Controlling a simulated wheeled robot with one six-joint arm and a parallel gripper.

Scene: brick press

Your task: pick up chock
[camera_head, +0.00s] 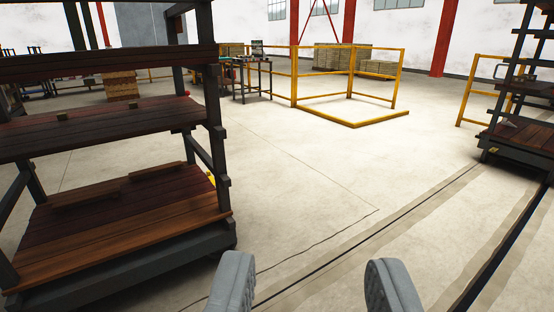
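My gripper (312,284) shows at the bottom edge as two grey, ribbed fingers set wide apart. It is open, with only bare floor visible between the fingers. No chock can be made out for certain. A small yellow piece (211,178) shows at the right side of the left rack, partly hidden by its post. Another small yellow piece (492,151) is at the lower edge of the right rack. Both are too small to identify, and both are well away from my fingers.
A dark rack (130,263) with wooden shelves fills the left side. A second rack (520,139) stands at the right. Dark floor tracks (400,218) run diagonally between them. Yellow railings (352,123), a workbench (245,66) and stacked pallets (335,57) stand farther back. The middle floor is clear.

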